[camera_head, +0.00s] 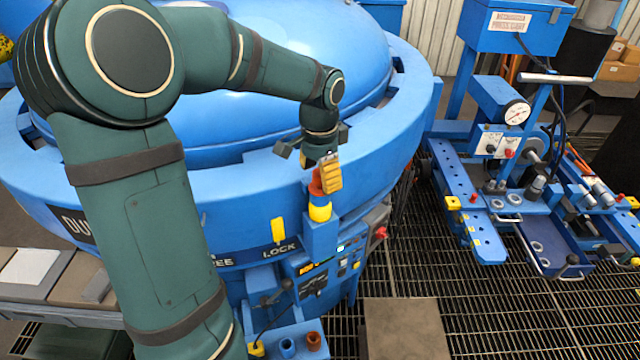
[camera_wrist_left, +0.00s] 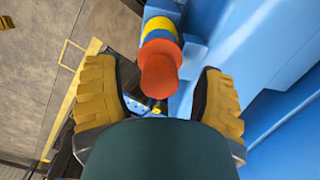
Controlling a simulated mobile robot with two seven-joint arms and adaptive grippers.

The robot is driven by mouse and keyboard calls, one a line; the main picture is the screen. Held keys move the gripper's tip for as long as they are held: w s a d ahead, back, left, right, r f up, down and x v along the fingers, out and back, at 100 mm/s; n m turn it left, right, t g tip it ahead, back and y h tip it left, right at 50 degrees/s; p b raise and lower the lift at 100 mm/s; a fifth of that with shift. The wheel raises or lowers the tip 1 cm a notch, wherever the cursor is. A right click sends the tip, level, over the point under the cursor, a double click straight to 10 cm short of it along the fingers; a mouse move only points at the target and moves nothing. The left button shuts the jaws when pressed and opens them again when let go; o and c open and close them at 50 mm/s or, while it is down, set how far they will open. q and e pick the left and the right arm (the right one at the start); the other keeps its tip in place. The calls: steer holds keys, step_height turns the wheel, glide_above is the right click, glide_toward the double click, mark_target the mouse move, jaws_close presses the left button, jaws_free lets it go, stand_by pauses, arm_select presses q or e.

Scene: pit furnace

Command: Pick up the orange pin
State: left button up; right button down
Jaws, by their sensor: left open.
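The orange pin (camera_head: 316,184) stands upright in a blue bracket on the rim of the large blue furnace, with a yellow band below it. In the left wrist view the pin (camera_wrist_left: 160,68) shows its rounded orange end and wider orange collar, with yellow and blue parts beyond. My left gripper (camera_head: 321,172) is at the pin's top, one yellow-padded finger partly covering it in the head view. In the left wrist view, the gripper's (camera_wrist_left: 160,98) yellow-padded fingers are open on either side of the pin's end, with gaps on both sides. My right gripper is not in view.
The furnace's blue rim (camera_head: 235,190) is close beside the gripper. A control panel (camera_head: 330,266) with a red knob lies below the bracket. A blue machine with a gauge (camera_head: 516,112) stands at right. Dark grating (camera_head: 470,310) covers the floor between.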

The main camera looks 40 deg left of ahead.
arm_select(q)
jaws_close()
stand_by(0.3)
